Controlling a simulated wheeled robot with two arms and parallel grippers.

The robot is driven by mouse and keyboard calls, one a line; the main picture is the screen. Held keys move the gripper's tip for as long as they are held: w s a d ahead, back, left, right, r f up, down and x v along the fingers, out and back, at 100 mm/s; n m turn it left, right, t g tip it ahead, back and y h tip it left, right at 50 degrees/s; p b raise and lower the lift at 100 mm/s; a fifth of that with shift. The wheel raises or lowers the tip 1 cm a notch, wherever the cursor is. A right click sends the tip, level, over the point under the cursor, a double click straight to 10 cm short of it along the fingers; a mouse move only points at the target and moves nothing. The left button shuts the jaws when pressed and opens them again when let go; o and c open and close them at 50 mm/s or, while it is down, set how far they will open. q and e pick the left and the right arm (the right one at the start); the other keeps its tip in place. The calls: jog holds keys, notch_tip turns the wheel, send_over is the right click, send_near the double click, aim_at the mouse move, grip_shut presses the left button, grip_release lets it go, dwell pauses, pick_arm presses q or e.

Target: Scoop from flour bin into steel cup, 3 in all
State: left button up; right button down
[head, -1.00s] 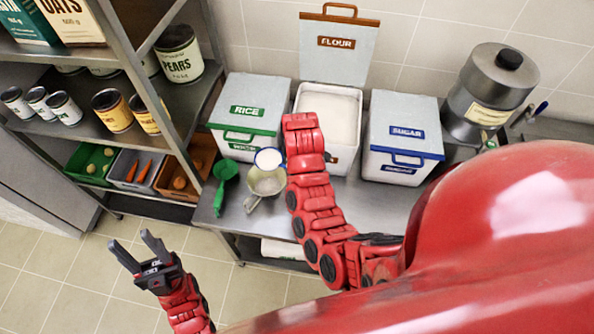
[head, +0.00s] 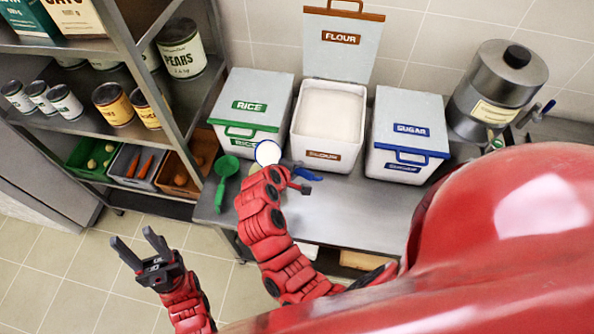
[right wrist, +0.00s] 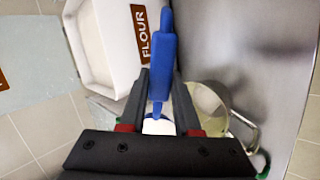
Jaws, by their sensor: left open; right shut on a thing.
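The flour bin (head: 345,150) stands open on the counter with its lid raised and white flour inside; its side shows in the right wrist view (right wrist: 112,40). My right gripper (head: 302,182) is shut on the handle of a blue scoop (right wrist: 162,55). The scoop's round bowl (head: 267,153) looks white inside, left of the bin. The steel cup (right wrist: 212,98) is beside the scoop in the right wrist view; in the head view my right arm mostly hides it. Its contents are unclear. My left gripper (head: 140,248) is open and empty over the floor.
A closed rice bin (head: 250,105) and a closed sugar bin (head: 408,135) flank the flour bin. A green scoop (head: 224,175) lies at the counter's left. A shelf (head: 120,135) with cans borders the left.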

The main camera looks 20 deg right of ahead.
jog(key=shift+s+a+f+t+h+b, duration=0.15)
jog(key=shift+a+t+h+b, duration=0.3)
jog(key=shift+b, duration=0.7)
jog(key=a+t+h+b, duration=0.1)
jog(key=t+h+b, duration=0.1)
jog(key=b, duration=0.3)
jog(key=s+f+t+h+b, duration=0.1)
jog(key=t+h+b, duration=0.1)
jog(key=b, duration=0.4)
jog(key=s+a+t+h+b, duration=0.1)
jog(key=t+h+b, duration=0.1)
jog(key=h+b, duration=0.2)
jog(key=shift+s+a+f+h+b, duration=0.1)
jog(key=shift+a+f+h+b, duration=0.25)
jog(key=shift+b, duration=0.55)
jog(key=shift+r, duration=0.15)
